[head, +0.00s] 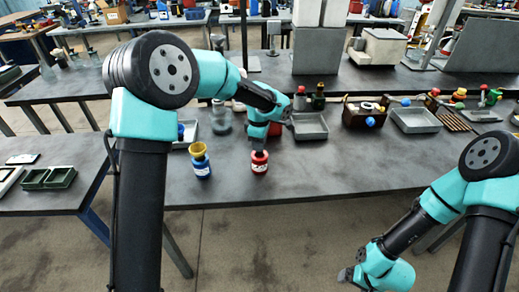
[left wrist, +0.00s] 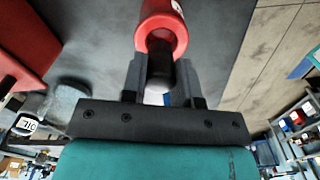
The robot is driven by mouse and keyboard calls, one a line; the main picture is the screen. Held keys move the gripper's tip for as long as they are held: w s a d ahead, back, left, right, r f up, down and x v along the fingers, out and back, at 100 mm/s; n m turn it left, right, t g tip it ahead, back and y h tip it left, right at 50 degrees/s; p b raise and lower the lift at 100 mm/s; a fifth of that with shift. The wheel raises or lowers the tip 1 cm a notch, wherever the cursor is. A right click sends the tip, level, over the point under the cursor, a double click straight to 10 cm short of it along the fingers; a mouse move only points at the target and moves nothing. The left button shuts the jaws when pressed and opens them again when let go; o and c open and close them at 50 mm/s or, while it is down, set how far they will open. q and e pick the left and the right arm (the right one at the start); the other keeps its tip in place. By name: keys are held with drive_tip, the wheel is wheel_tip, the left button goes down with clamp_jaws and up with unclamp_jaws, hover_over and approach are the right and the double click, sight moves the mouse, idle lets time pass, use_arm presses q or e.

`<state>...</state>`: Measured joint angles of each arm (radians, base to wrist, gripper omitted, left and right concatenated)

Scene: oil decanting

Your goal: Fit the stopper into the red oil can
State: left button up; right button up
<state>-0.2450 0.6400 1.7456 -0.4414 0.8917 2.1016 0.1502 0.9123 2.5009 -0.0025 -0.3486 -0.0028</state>
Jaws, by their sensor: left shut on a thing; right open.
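The red oil can (head: 259,166) stands near the front edge of the table with a white label. It also shows in the left wrist view (left wrist: 160,14), its open rim facing my fingers. My left gripper (head: 260,150) is directly above the can, pointing down. In the left wrist view its fingers (left wrist: 160,82) are shut on a dark stopper (left wrist: 160,62). The stopper's far end is at the can's mouth; I cannot tell how deep it sits. My right gripper (head: 346,274) is open and empty, off the table's front at lower right.
A blue can (head: 202,170) with a yellow funnel (head: 198,149) stands left of the red can. Behind are a grey tray (head: 310,133), a wooden caddy (head: 352,119) and another tray (head: 416,127). The table front right of the red can is clear.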

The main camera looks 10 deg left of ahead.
use_arm(q)
drive_tip(key=shift+s+f, duration=0.1)
drive_tip(key=shift+f, duration=1.35)
drive_tip(key=shift+f, duration=0.1)
drive_tip(key=o, duration=0.9)
wheel_tip(320, 180, up, 12)
drive_tip(key=shift+r, duration=0.15)
